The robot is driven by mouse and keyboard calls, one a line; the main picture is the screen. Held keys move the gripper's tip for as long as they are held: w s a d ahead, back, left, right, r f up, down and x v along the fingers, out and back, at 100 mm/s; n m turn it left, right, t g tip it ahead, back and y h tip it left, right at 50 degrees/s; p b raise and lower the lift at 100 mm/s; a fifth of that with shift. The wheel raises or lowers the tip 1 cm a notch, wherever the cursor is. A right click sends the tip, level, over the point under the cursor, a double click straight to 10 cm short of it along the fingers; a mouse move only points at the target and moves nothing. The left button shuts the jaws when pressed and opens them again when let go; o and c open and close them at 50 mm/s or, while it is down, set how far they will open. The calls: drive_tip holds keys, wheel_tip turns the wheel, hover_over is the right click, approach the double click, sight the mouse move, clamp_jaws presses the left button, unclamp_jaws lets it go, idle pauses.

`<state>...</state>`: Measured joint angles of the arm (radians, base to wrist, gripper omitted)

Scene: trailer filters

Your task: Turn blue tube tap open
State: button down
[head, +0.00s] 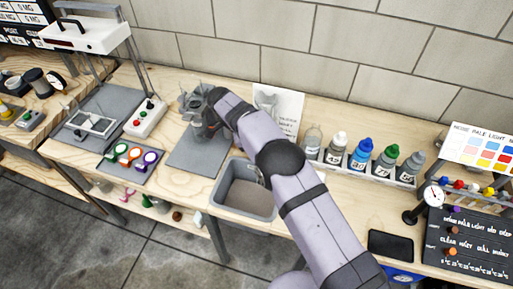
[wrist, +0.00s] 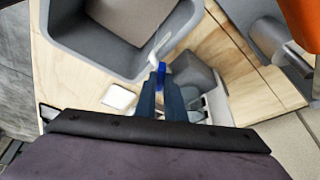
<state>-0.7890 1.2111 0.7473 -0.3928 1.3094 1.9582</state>
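The blue tube tap (wrist: 161,69) shows in the wrist view as a small bright blue piece. It sits at the end of a short white tube (wrist: 155,47) by the rim of the grey basin (wrist: 98,62). My gripper (wrist: 160,84) has its two narrow dark blue fingers pointing at the tap, with the tips right at it. The fingers lie close together, and I cannot tell whether they grip it. In the head view my arm hides the tap and fingertips; the basin (head: 228,200) is below the arm.
A grey fixture (head: 193,100) stands on a grey mat (head: 190,155) beside my wrist. A row of bottles (head: 361,155) stands to the right. A white paper sheet (head: 290,104) is at the wall. Colored rings (head: 122,150) lie at left.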

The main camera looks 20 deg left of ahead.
drive_tip(key=shift+n+b, duration=0.3)
drive_tip(key=shift+s+d+f+n+t+y+b, duration=0.15)
drive_tip(key=shift+n+t+b, duration=0.1)
drive_tip(key=shift+n+b, duration=0.4)
drive_tip(key=shift+w+a+n+t+y+b, duration=0.15)
drive_tip(key=shift+n+t+b, duration=0.1)
drive_tip(key=shift+n+b, duration=0.35)
drive_tip(key=n+b, duration=0.1)
drive_tip(key=n+t+y+b, duration=0.1)
drive_tip(key=n+b, duration=0.1)
drive_tip(key=shift+s+d+n, duration=0.15)
drive_tip(key=shift+d+n, duration=0.05)
drive_tip(key=shift+n, duration=0.05)
drive_tip(key=n+y+b, duration=0.2)
drive_tip(key=n, duration=0.3)
drive_tip(key=shift+d+b, duration=0.15)
drive_tip(key=shift+b, duration=0.25)
drive_tip(key=shift+r+n, duration=0.2)
drive_tip(key=shift+n, duration=0.1)
drive_tip(key=c, duration=2.1)
unclamp_jaws()
drive_tip(key=shift+r, duration=0.1)
drive_tip(key=shift+b+v, duration=0.65)
drive_tip(key=shift+v, duration=2.95)
